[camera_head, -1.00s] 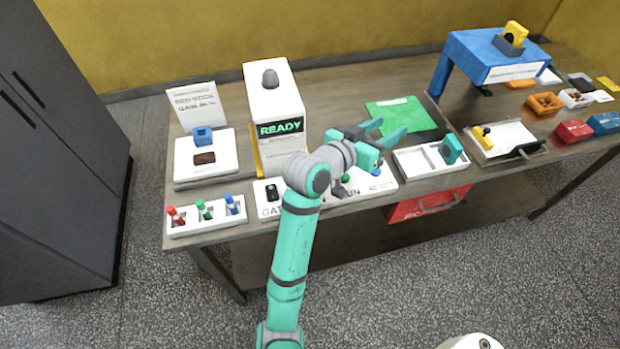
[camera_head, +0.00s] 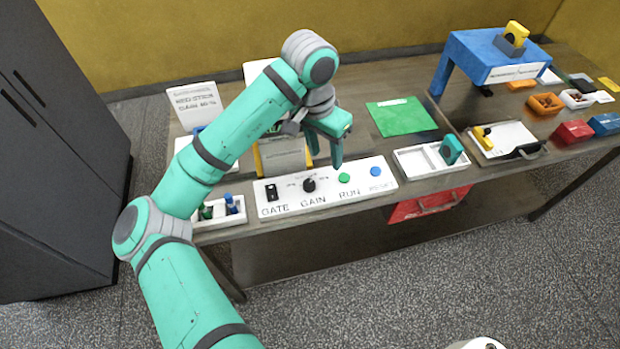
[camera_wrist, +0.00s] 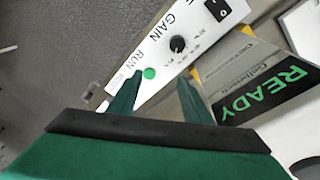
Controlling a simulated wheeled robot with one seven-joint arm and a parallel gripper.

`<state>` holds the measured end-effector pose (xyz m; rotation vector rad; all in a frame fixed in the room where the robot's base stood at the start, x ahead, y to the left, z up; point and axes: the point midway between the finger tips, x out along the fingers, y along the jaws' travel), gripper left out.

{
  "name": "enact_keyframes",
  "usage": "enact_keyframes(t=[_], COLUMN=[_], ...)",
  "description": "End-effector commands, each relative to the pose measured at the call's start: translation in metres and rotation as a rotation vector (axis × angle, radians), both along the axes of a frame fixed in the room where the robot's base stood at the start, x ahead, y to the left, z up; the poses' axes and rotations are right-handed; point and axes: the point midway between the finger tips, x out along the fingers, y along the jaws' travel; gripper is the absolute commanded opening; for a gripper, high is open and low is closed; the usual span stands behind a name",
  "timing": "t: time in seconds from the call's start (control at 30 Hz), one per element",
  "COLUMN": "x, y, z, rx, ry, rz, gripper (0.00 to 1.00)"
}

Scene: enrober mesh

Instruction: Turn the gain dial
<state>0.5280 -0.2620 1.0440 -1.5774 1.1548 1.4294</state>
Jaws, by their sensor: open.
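The gain dial (camera_head: 309,185) is a black round knob on a white control panel (camera_head: 327,199), above the printed word GAIN. It also shows in the wrist view (camera_wrist: 178,44), beyond the fingertips. My gripper (camera_head: 325,163) is open and empty, pointing down above the panel, behind and slightly right of the dial. In the wrist view the two green fingers (camera_wrist: 158,82) stand apart, with the green RUN button (camera_wrist: 149,73) between their tips. The fingers are apart from the dial.
The panel also carries a black GATE switch (camera_head: 271,192), the green button (camera_head: 344,178) and a blue button (camera_head: 376,171). The machine with the READY display (camera_wrist: 268,92) stands close behind. A white two-part tray (camera_head: 417,160) lies to the right. My arm covers the left of the table.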

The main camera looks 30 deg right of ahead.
Motion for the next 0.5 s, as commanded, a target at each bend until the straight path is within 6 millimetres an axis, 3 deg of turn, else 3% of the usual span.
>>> enact_keyframes(t=[0.1,0.2,0.37,0.5], x=[0.007,0.009,0.01,0.009], y=[0.025,0.036,0.04,0.04], z=[0.008,0.011,0.005,-0.014], rx=[0.101,0.145,0.161,0.159], ry=[-0.006,-0.005,-0.004,-0.002], rz=[0.033,0.049,0.055,0.055], gripper=[0.45,0.45,0.45,0.45])
